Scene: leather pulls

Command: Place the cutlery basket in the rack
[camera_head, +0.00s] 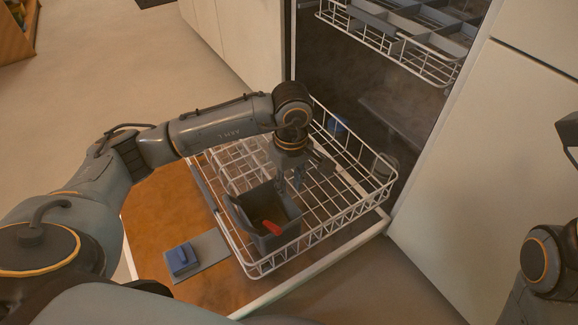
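The cutlery basket (283,238) is a dark grey open box with a red item (272,228) inside. It stands roughly upright at the near end of the white wire lower rack (318,232), within the rack's outline. Whether its base rests fully on the wires is hidden. My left gripper (290,184) points down at the basket's far right rim. Its two fingers show close to the rim, but I cannot tell whether they grip it.
The rack lies on the lowered dishwasher door (150,215). A blue block on a grey plate (182,259) is on the door's inner face. The upper rack (395,40) hangs above at the back.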

